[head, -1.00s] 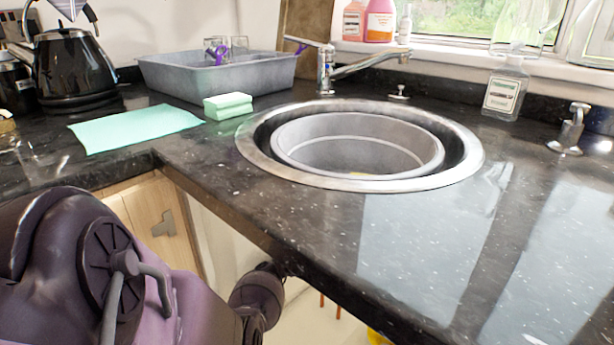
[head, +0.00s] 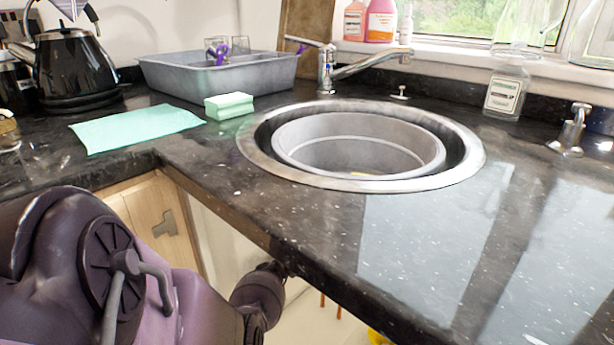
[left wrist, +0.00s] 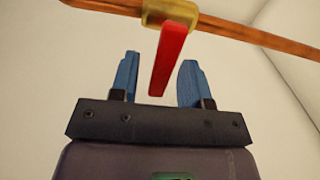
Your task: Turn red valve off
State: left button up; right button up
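The red valve handle (left wrist: 172,62) shows in the left wrist view. It hangs down from a brass valve body (left wrist: 170,13) on a copper pipe (left wrist: 240,29). My left gripper (left wrist: 158,75) is open, with its two blue fingers apart. The handle's lower end appears between the fingers in that view, with gaps on both sides; I cannot tell how deep it sits. In the head view my left arm reaches under the counter, and its gripper and the red valve are hidden there. My right gripper is in neither view.
The black counter (head: 330,225) has its front edge above my left arm. A round sink (head: 455,170) is set into it. A grey basin (head: 180,80), green cloth (head: 135,127), sponge (head: 229,105) and black kettle (head: 70,70) stand on it. Pale walls surround the pipe.

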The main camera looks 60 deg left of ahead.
pick_arm(q)
jog(key=shift+s, duration=0.1)
jog(key=p+v, duration=0.2)
jog(key=v, duration=0.5)
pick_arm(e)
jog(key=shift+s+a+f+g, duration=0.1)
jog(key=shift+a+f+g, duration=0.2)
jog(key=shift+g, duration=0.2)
pick_arm(q)
jog(key=shift+s+d, duration=0.1)
jog(key=shift+d, duration=0.05)
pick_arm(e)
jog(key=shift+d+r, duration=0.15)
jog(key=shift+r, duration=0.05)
pick_arm(q)
jog(key=shift+d, duration=0.1)
